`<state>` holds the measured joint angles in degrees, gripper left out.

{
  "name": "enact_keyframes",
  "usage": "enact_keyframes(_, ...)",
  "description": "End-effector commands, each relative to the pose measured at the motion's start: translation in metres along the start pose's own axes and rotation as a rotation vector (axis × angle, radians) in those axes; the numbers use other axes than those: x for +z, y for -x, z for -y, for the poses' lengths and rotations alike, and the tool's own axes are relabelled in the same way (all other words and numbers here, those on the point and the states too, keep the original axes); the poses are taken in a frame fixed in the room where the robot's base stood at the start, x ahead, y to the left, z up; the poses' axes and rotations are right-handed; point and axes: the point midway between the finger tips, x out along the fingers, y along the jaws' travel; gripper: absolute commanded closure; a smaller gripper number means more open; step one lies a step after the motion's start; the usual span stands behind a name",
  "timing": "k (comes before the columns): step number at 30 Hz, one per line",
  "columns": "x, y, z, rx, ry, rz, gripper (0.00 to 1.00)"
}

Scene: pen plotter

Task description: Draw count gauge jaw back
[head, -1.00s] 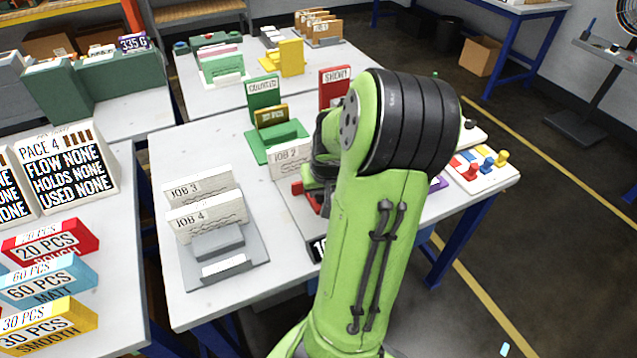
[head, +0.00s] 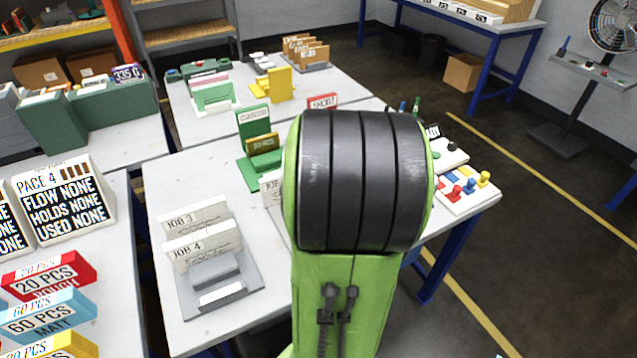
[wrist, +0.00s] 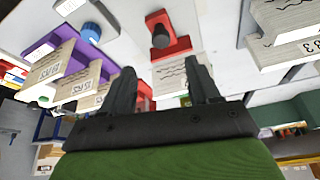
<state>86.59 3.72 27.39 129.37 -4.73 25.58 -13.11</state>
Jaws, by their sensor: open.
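In the wrist view a red piece with a dark round knob (wrist: 164,37) lies beyond my fingertips; it may be the count gauge jaw, but I cannot tell for sure. My gripper (wrist: 160,80) shows two dark fingers, spread apart. A pale paper stack with wavy lines (wrist: 170,79) shows in the gap between them; I see no finger closed on it. More red shows beside the left finger. A blue knob (wrist: 91,33) on a pale base is to the left. In the head view my arm hides the gripper and this part of the table.
Purple holders (wrist: 78,62) with paper stacks are left in the wrist view. In the head view the JOB 3 and JOB 4 stacks (head: 203,248), a green stand (head: 262,163) and a board with coloured pegs (head: 468,190) surround my arm. Bare tabletop (head: 175,180) shows at left.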

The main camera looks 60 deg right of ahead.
Motion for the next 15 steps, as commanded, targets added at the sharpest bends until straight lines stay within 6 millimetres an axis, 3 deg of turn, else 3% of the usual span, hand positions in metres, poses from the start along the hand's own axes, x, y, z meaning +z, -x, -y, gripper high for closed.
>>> enact_keyframes(1, -0.003, 0.018, 0.000, 0.003, 0.001, -0.003, 0.39)
enact_keyframes(6, -0.001, 0.044, 0.000, 0.001, 0.001, 0.000, 0.39)
enact_keyframes(15, 0.001, 0.049, 0.000, -0.001, 0.000, 0.002, 0.39)
